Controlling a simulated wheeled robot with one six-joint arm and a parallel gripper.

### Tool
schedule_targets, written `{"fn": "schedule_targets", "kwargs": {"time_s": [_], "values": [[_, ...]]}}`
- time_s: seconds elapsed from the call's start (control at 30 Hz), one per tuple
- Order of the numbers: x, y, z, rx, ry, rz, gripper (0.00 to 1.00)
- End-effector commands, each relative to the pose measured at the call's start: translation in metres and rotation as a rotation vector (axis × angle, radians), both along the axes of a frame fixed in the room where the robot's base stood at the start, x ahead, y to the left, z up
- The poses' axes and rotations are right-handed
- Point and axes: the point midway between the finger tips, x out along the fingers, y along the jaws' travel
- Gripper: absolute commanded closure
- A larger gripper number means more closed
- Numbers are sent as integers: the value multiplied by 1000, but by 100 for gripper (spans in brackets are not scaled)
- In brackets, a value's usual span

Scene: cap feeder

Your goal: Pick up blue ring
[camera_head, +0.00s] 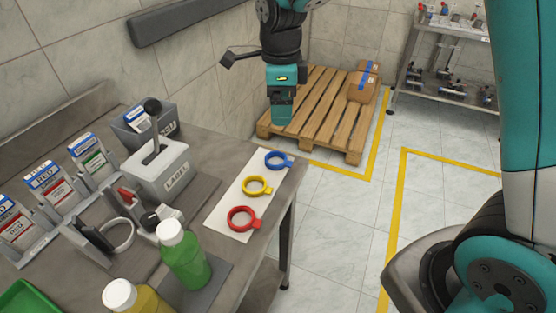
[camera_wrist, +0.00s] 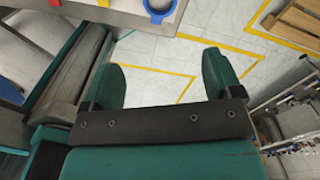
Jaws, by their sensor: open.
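The blue ring (camera_head: 279,160) lies flat on a white sheet (camera_head: 222,215) at the far right of the grey table, with its small tab pointing right. It also shows in the wrist view, at the top edge (camera_wrist: 158,10), partly cut off. My gripper (camera_head: 282,116) hangs above and beyond the ring in the head view, apart from it. In the wrist view my gripper (camera_wrist: 163,80) has its two teal fingers spread, with only floor between them. A yellow ring (camera_head: 257,186) and a red ring (camera_head: 243,218) lie on the same sheet, nearer the camera.
A grey LABEL lever device (camera_head: 160,170) stands left of the sheet. A green bottle (camera_head: 184,258) and a yellow bottle (camera_head: 135,298) stand at the front. A wooden pallet (camera_head: 318,115) with a carton (camera_head: 363,88) is on the floor beyond. The sheet is otherwise clear.

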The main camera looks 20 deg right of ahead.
Motion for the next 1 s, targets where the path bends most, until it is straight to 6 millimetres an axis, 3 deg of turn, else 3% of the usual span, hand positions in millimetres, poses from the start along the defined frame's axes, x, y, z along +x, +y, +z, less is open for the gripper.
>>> {"fn": "schedule_targets", "kwargs": {"time_s": [0.1,0.33,1.0], "values": [[-1,-1,-29,-2,7,1,15],[-1,-1,-77,0,4,3,15],[2,1,-148,1,0,5,15]]}}
